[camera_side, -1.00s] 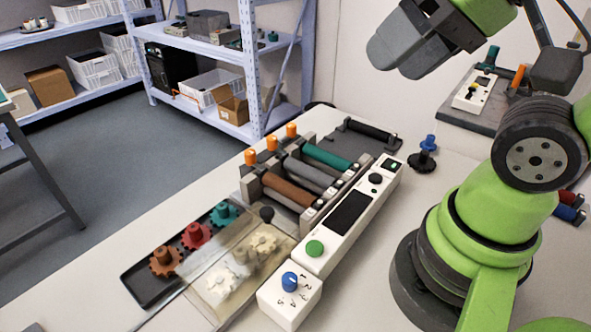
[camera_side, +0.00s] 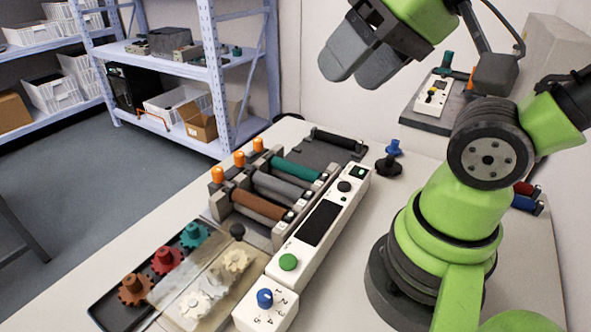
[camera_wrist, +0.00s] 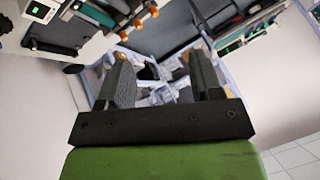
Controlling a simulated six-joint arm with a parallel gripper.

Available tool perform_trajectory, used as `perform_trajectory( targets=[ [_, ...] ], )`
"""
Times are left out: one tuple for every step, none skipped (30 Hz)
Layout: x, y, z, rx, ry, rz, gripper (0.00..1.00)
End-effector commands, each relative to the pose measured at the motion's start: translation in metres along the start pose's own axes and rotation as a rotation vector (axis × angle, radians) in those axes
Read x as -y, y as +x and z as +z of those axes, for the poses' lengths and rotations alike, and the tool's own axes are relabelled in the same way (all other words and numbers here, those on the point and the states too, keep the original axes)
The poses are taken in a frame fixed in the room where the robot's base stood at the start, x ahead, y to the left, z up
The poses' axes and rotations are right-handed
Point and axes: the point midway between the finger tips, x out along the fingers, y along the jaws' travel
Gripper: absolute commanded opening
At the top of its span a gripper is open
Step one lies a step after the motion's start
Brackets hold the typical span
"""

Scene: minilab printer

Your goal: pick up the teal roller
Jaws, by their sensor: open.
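The teal roller (camera_side: 297,169) lies in its slot at the back of the printer's roller rack, beyond a grey roller (camera_side: 280,188) and a brown roller (camera_side: 258,205). An orange knob stands near its left end. My gripper (camera_side: 350,70) is open and empty, high above the table, up and to the right of the teal roller and well apart from it. In the wrist view, the two fingers of my gripper (camera_wrist: 157,75) stand apart with nothing between them. The rack shows at the upper left there, and a teal strip (camera_wrist: 97,14) looks like the roller.
A white control panel (camera_side: 318,220) runs along the rack's right side. A black roller (camera_side: 338,141) lies on a grey plate behind. Gears sit in a dark tray (camera_side: 105,312) at the front left. Blue and black knobbed parts (camera_side: 390,158) stand right of the rack.

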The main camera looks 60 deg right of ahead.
Motion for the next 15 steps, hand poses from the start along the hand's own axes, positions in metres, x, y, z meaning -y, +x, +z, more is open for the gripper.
perform_trajectory(
  targets=[
    [0.0,0.0,0.0,0.0,0.0,0.0,0.59],
    [0.0,0.0,0.0,0.0,0.0,0.0,0.59],
    [0.0,0.0,0.0,0.0,0.0,0.0,0.59],
    [0.0,0.0,-0.001,0.001,-0.001,0.002,0.59],
    [0.0,0.001,-0.002,0.004,-0.002,0.006,0.59],
    [-0.001,0.003,-0.004,0.01,-0.005,0.014,0.59],
    [-0.001,0.004,-0.006,0.017,-0.009,0.025,0.59],
    [-0.002,0.007,-0.01,0.026,-0.014,0.038,0.59],
    [-0.004,0.011,-0.016,0.041,-0.024,0.061,0.59],
    [-0.006,0.016,-0.021,0.055,-0.033,0.08,0.59],
    [-0.008,0.021,-0.026,0.07,-0.043,0.102,0.59],
    [-0.011,0.029,-0.035,0.095,-0.059,0.134,0.59],
    [-0.015,0.036,-0.041,0.115,-0.073,0.158,0.59],
    [-0.018,0.043,-0.047,0.136,-0.088,0.182,0.59],
    [-0.023,0.053,-0.055,0.163,-0.108,0.212,0.59]
  ],
)
